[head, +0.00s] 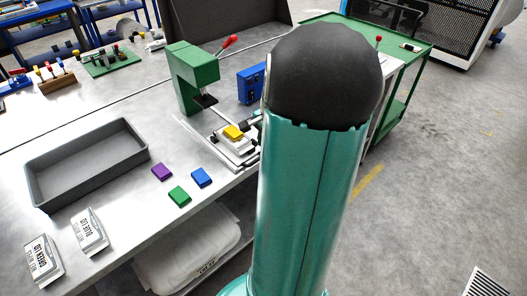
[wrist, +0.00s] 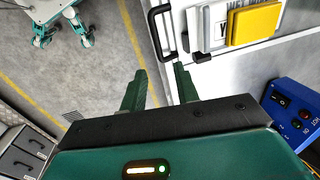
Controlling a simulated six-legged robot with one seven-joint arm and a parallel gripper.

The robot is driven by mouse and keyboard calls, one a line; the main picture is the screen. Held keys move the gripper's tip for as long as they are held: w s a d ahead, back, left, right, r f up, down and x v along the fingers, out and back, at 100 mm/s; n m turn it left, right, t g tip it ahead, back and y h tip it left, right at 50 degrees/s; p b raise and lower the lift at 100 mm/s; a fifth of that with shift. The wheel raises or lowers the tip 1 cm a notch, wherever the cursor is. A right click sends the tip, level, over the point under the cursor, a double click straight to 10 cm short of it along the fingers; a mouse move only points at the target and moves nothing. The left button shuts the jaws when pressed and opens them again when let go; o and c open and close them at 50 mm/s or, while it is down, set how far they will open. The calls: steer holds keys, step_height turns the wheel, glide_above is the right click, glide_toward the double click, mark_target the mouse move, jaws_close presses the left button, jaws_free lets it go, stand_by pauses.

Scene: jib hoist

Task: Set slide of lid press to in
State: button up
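The lid press (head: 195,75) is a green C-shaped frame with a red-knobbed lever, standing on the bench. Its pale slide (head: 238,152) sticks out in front of the press head toward the bench edge, carrying a white box with a yellow lid (head: 234,132). In the wrist view the yellow lid (wrist: 254,23) and a black loop handle (wrist: 157,35) on the slide's end show at the top. My gripper (wrist: 160,70) is open and empty, its two green fingers apart just short of the handle. In the head view my arm hides the gripper.
A blue switch box (head: 250,84) stands beside the press; it also shows in the wrist view (wrist: 294,112). Purple, green and blue lids (head: 201,177) lie near a grey tray (head: 88,165). A green cart (head: 405,75) stands behind my arm.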

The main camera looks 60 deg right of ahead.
steer(key=f, duration=0.2)
steer(key=w+f, duration=0.1)
steer(key=f, duration=0.1)
steer(key=shift+f, duration=0.2)
jaws_close()
